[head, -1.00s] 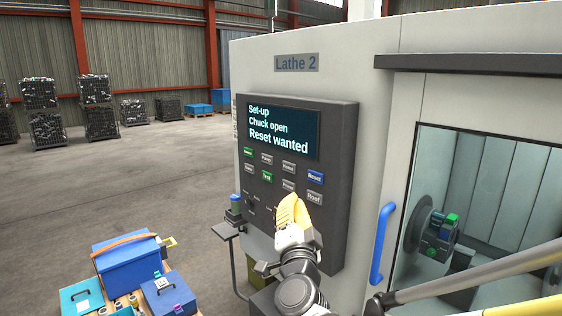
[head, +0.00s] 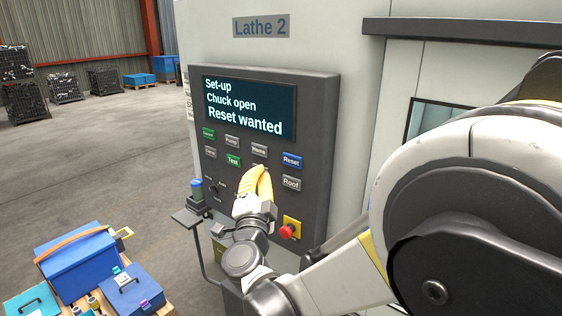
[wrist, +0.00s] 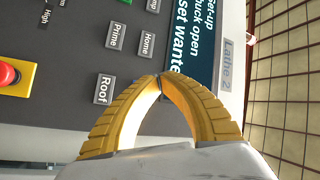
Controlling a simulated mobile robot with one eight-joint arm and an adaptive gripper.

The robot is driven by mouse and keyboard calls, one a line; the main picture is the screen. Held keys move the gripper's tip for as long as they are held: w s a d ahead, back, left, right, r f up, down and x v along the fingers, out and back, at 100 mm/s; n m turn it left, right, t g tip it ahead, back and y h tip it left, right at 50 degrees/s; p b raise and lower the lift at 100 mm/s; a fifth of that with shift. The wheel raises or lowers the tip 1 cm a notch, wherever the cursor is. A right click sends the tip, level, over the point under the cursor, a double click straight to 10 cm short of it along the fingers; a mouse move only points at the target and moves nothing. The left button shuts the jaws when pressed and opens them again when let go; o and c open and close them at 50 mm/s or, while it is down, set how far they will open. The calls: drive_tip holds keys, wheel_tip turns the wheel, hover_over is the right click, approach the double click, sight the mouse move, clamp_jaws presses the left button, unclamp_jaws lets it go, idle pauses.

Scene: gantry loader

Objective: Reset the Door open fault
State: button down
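The dark control panel (head: 322,130) of the lathe is in front of me. Its screen (head: 248,108) reads "Set-up / Chuck open / Reset wanted". The blue Reset button (head: 292,160) is visible at the panel's right, above the grey Roof button (head: 291,183). My gripper (head: 264,168) has yellow fingers, left of and slightly below Reset, covering the Prime button in the head view. In the wrist view the fingertips (wrist: 160,77) meet, with nothing seen between them. Roof (wrist: 104,89), Prime (wrist: 113,35) and Home (wrist: 147,43) show there; I cannot make out Reset there.
A red stop button (head: 287,232) on a yellow plate is low on the panel. A small shelf (head: 191,216) juts out at its left. A blue toolbox (head: 76,262) stands lower left. My arm hides most of the machine door.

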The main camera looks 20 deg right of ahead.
sight(284, 155)
drive_tip(key=shift+w+d, duration=0.85)
drive_tip(key=shift+d, duration=0.3)
drive_tip(key=shift+w+d, duration=0.8)
drive_tip(key=shift+d, duration=0.3)
drive_tip(key=shift+w+d, duration=0.85)
drive_tip(key=shift+d, duration=0.3)
drive_tip(key=shift+w+d, duration=0.25)
drive_tip(key=shift+d, duration=0.1)
drive_tip(key=shift+w+d, duration=0.2)
drive_tip(key=shift+d, duration=0.1)
drive_tip(key=shift+a, duration=0.1)
drive_tip(key=shift+s+a+b, duration=0.35)
drive_tip(key=shift+s+a, duration=0.1)
drive_tip(key=shift+a, duration=0.1)
drive_tip(key=shift+s+a, duration=0.75)
drive_tip(key=shift+a, duration=0.25)
drive_tip(key=shift+s+a, duration=0.75)
drive_tip(key=shift+a, duration=0.25)
